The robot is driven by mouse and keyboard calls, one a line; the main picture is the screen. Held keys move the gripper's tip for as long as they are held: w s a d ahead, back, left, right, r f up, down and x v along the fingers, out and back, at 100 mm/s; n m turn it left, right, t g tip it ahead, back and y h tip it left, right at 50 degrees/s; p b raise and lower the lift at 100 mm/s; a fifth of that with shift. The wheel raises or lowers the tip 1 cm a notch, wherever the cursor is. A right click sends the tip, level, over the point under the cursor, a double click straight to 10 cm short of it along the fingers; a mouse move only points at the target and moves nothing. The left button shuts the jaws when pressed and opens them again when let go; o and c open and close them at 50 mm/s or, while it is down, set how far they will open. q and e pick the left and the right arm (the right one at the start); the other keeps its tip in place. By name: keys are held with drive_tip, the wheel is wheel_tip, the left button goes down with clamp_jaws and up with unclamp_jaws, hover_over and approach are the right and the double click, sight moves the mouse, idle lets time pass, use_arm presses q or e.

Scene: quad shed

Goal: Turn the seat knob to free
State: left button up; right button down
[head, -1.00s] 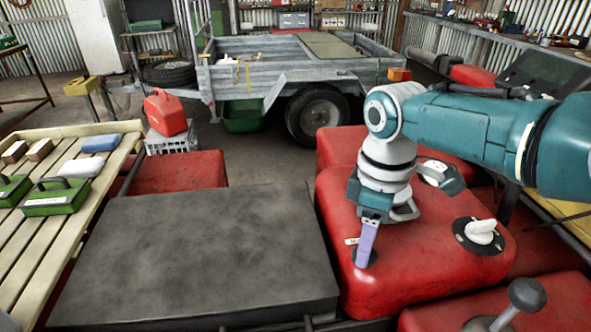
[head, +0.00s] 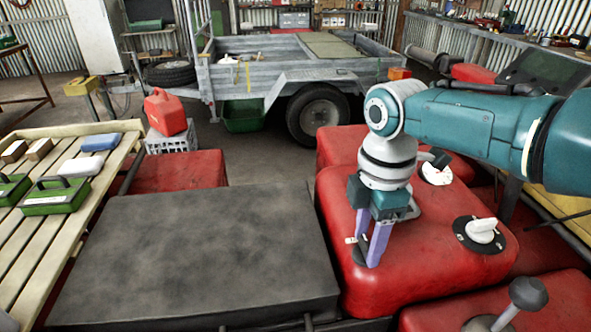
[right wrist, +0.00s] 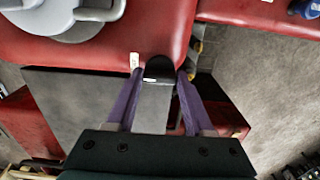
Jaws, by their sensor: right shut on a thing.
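The black seat knob (head: 360,252) sits on the red body's near left corner, beside the black seat slab (head: 190,250). In the right wrist view the knob (right wrist: 160,68) shows between the purple fingers, with a small white label (right wrist: 134,60) to its left. My right gripper (head: 368,252) points down and is shut on the knob; its fingers are on either side of it. Part of the knob is hidden behind the fingers in the head view, and its marked setting cannot be read. My left gripper is not in view.
A white knob on a black dial (head: 482,231) is right of the gripper, and another white dial (head: 436,172) is behind it. A grey-topped lever (head: 527,294) stands at the front right.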

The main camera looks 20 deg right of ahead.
sight(367, 244)
idle(0.4)
drive_tip(key=shift+c, duration=1.4)
unclamp_jaws()
wheel_tip(367, 244, up, 9)
drive_tip(key=p, duration=0.3)
drive_tip(key=shift+r, duration=0.5)
